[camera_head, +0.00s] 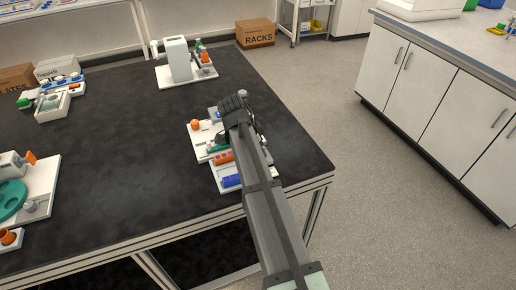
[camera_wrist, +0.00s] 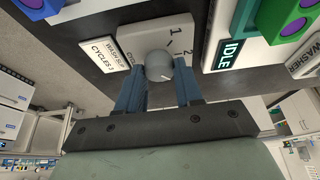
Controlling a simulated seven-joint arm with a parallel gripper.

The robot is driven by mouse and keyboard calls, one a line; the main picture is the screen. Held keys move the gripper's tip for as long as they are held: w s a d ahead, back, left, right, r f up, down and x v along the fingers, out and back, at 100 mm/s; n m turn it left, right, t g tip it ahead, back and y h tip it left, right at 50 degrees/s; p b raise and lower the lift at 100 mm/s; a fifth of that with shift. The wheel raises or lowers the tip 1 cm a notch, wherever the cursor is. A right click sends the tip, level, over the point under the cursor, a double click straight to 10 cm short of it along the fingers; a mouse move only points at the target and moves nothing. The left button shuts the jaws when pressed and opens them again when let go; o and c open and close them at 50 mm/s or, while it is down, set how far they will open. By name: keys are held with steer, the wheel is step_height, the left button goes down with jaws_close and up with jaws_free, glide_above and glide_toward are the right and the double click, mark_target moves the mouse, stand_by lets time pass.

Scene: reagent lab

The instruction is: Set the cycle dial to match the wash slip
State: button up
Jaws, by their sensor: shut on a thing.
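The cycle dial (camera_wrist: 158,64) is a round grey knob on a white plate (camera_wrist: 130,38) marked 1 and 2 in the wrist view. My gripper (camera_wrist: 158,76) has its two blue fingers on either side of the knob, shut on it. Where the knob points is hard to tell, and other marks may be hidden. The wash slip (camera_wrist: 100,58) is a white card beside the dial plate; it reads "CYCLES" and a digit that looks like 3 but is too small to be sure of. In the head view my gripper (camera_head: 233,112) hides the dial.
A green "IDLE" display (camera_wrist: 230,54) and purple-topped parts stand beside the dial. In the head view the white station board (camera_head: 201,150) lies near the table's right edge. Other stations (camera_head: 180,62) stand at the back and left. The black table's middle (camera_head: 120,150) is clear.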

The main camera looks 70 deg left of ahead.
stand_by(0.3)
steer(key=o, duration=1)
steer(key=shift+o, duration=0.2)
steer(key=v, duration=1.4)
steer(key=shift+f, duration=0.1)
